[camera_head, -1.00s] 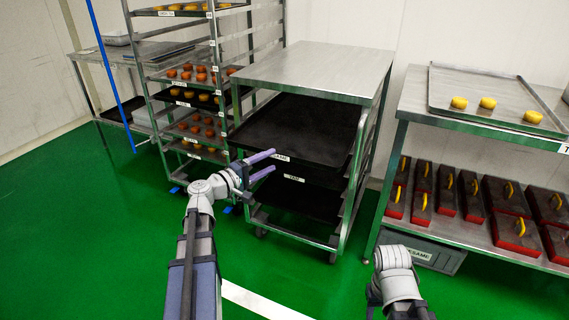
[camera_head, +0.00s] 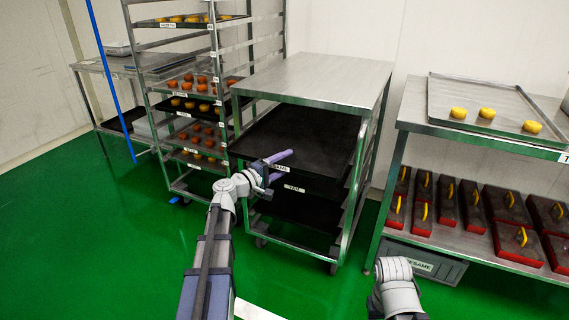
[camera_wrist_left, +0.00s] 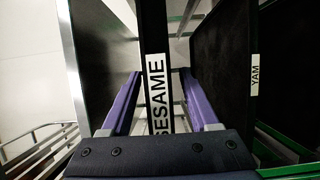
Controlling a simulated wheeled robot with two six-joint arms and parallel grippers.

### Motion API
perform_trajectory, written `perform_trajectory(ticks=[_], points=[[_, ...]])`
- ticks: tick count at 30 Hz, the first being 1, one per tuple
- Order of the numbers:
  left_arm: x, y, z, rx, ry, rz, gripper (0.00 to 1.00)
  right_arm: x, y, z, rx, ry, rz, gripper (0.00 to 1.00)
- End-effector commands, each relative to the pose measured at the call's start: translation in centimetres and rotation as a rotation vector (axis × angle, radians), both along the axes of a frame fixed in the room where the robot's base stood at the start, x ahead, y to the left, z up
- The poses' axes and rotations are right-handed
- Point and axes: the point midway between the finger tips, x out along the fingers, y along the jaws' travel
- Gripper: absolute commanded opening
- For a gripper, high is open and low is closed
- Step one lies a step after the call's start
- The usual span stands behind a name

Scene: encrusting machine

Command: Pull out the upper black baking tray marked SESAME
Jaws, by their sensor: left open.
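The upper black tray (camera_head: 305,132) lies on the upper level of a steel-topped rack, its front edge jutting out a little. Its white SESAME label is partly hidden by my left gripper (camera_head: 283,166) in the head view. In the left wrist view the open fingers (camera_wrist_left: 161,78) stand on either side of the tray's front edge, with the SESAME label (camera_wrist_left: 158,98) between them. A gap shows beside the edge, so the fingers are not closed on it. The lower black tray (camera_head: 300,207), marked YAM (camera_wrist_left: 255,75), sits below. My right gripper is out of view; only part of that arm shows.
A tall rack with bun trays (camera_head: 197,87) stands close on the left. On the right a steel table (camera_head: 420,117) holds a bun tray, with red boxes (camera_head: 421,214) on its shelf and a grey SESAME bin (camera_head: 425,262) below. Green floor in front is clear.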

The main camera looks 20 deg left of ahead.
Motion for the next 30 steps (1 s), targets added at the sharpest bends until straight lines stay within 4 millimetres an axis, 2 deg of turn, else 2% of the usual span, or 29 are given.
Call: perform_trajectory(ticks=[5,21,30], points=[[-0.01,0.00,0.00,0.000,0.000,0.000,0.61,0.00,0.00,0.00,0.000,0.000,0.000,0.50],[-0.04,0.01,-0.01,0.000,0.000,0.000,0.02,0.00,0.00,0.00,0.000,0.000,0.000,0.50],[-0.04,0.01,-0.02,0.000,0.000,0.000,0.00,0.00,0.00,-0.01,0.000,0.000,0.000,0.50]])
